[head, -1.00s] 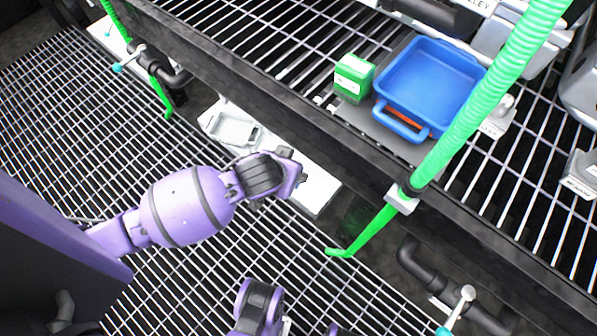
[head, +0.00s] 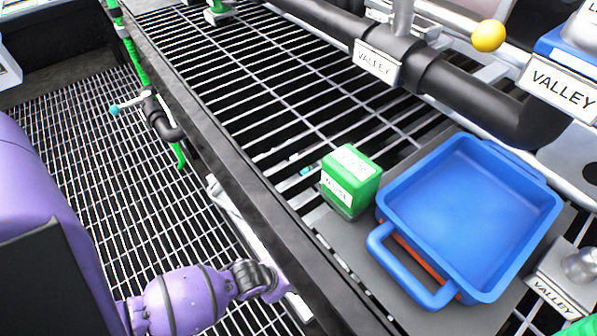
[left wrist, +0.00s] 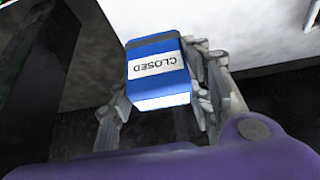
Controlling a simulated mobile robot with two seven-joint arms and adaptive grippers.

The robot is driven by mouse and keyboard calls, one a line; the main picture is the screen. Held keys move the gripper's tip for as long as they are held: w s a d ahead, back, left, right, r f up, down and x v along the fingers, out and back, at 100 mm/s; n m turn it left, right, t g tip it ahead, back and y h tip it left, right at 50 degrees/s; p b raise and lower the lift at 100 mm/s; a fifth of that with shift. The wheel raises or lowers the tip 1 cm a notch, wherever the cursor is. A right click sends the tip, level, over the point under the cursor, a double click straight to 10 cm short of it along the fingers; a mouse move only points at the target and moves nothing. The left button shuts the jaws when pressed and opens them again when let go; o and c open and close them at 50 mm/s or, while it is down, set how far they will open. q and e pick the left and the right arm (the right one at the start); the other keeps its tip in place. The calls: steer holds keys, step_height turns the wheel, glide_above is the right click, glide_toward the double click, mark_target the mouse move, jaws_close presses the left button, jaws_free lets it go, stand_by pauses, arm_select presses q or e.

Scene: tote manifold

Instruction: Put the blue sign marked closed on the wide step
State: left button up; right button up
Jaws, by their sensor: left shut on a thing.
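The blue sign (left wrist: 158,92) has a white label reading CLOSED, upside down in the left wrist view. My left gripper (left wrist: 163,88) is shut on it, with a grey finger on each side. In the head view my left arm reaches down beside the dark platform edge, and the sign is hidden there. A pale flat board (head: 232,212), which may be the wide step, lies low along that edge, mostly hidden. A pale surface (left wrist: 275,25) also shows behind the sign in the left wrist view; contact cannot be told. My right gripper is out of view.
On the raised grating, a green labelled block (head: 346,196) stands beside a blue tray (head: 388,247). Black pipes (head: 455,92) with VALLEY labels run behind. The dark platform edge (head: 240,185) borders my left arm. Open floor grating (head: 90,150) lies to the left.

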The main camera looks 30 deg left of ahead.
arm_select(q)
steer(key=w+a+f+b, duration=0.2)
steer(key=w, duration=0.1)
steer(key=w+a+f+b, duration=0.2)
steer(key=w+f, duration=0.1)
steer(key=w+a+f+b, duration=0.2)
steer(key=w+f, duration=0.1)
steer(key=shift+a+f+b, duration=0.25)
steer(key=shift+a+b, duration=0.05)
steer(key=shift+b, duration=0.05)
steer(key=shift+w+a+f, duration=0.1)
steer(key=shift+w+f, duration=0.05)
steer(key=shift+w, duration=0.05)
step_height(320, 180, down, 4)
steer(key=shift+w+a+r+b, duration=0.15)
steer(key=shift+r+b, duration=0.05)
steer(key=shift+b, duration=0.95)
steer(key=shift+r, duration=0.1)
steer(key=shift+f, duration=0.25)
steer(key=o, duration=1.2)
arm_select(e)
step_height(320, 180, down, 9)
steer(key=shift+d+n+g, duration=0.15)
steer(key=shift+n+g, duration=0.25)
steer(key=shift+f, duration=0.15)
arm_select(q)
steer(key=shift+r, duration=0.15)
